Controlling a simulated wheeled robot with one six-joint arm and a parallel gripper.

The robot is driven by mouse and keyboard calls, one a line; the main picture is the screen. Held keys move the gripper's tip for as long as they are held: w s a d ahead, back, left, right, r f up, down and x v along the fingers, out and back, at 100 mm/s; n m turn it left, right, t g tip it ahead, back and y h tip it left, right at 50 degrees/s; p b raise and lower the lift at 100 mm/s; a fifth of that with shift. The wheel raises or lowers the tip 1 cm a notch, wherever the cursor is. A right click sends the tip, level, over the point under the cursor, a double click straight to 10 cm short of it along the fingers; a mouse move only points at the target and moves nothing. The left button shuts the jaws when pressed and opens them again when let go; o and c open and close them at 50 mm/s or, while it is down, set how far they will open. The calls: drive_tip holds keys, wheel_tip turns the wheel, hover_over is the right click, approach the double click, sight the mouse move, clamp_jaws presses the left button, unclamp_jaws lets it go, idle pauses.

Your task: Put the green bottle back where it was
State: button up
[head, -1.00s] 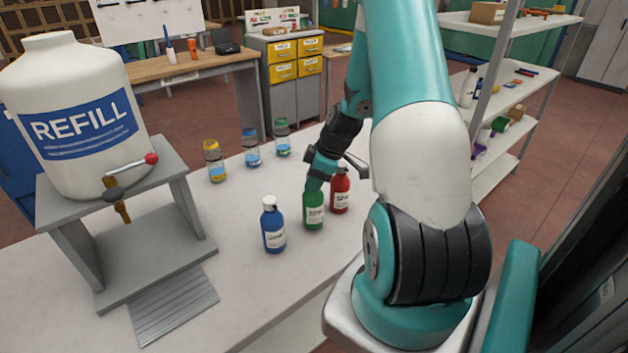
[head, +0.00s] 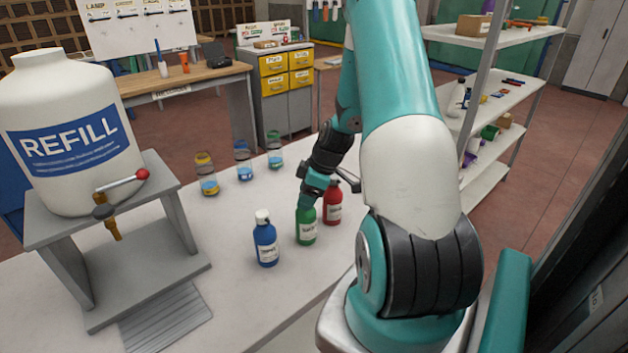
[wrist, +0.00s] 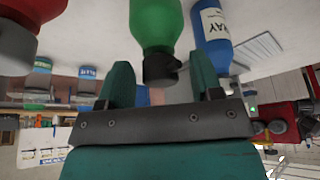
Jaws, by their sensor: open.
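The green bottle (head: 306,228) stands upright on the white table between the blue bottle (head: 265,240) and the red bottle (head: 332,205). My gripper (head: 307,190) is at the top of the green bottle, pointing down, and hides its cap in the head view. In the wrist view the green bottle (wrist: 156,25) appears upside down, its dark cap between my two open fingers (wrist: 158,85), with gaps on both sides. The blue bottle (wrist: 211,35) is to its right there and the red bottle (wrist: 20,40) to its left.
A large white refill jug (head: 65,125) stands on a grey stand (head: 165,245) at the left, with a tap. Three small jars, yellow (head: 206,174), blue (head: 243,160) and green (head: 274,150), stand behind the bottles. The table (head: 225,295) is clear in front.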

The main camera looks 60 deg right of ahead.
drive_tip(key=b+v, duration=0.3)
drive_tip(key=v, duration=0.8)
drive_tip(key=w+a+r+g+y, duration=0.1)
drive_tip(key=a+r, duration=0.2)
drive_tip(key=a, duration=0.9)
drive_tip(key=w+a+r+g, duration=0.1)
drive_tip(key=a+r, duration=0.3)
drive_tip(key=a, duration=0.9)
drive_tip(key=s+a+g+b, duration=0.1)
drive_tip(key=s+a, duration=1.2)
drive_tip(key=a, duration=0.2)
drive_tip(key=shift+s+a+r+n+g+y+b, duration=0.2)
drive_tip(key=shift+a+n+g+y+b, duration=0.1)
drive_tip(key=shift+a+g+y+b, duration=0.1)
